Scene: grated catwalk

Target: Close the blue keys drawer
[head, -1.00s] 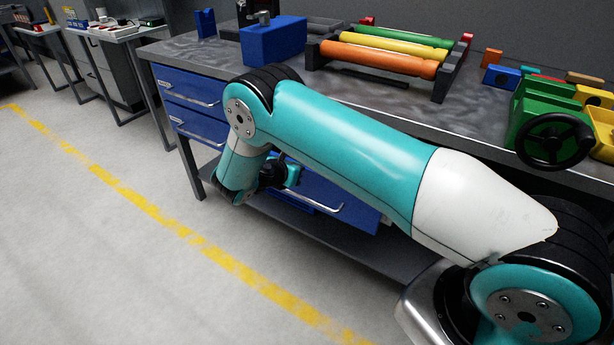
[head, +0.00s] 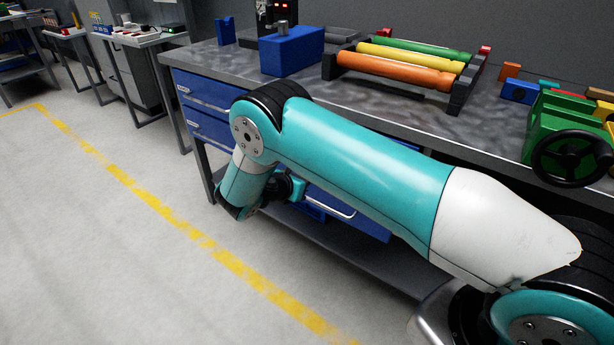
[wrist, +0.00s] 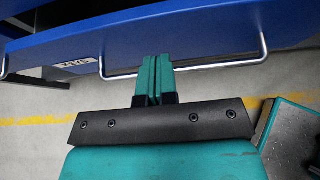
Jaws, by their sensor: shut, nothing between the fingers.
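The blue keys drawer (wrist: 205,38) fills the upper part of the wrist view, with a small label reading KEYS (wrist: 76,63) and a silver bar handle (wrist: 215,65). My gripper (wrist: 156,62) is shut and empty, its teal fingertips together at the drawer front. The fingers overlap the handle bar in the picture; I cannot tell whether they touch it. In the head view the drawer (head: 372,220) sits low under the workbench and appears to stand out, with its handle (head: 332,203) partly showing. My arm hides much of it and the fingertips.
Two more blue drawers, an upper (head: 203,88) and a lower (head: 207,125), sit under the left end of the workbench (head: 420,105). A lower shelf (head: 330,250) runs beneath. A green vise-like block with a black handwheel (head: 570,155) stands at right. The floor at left is clear.

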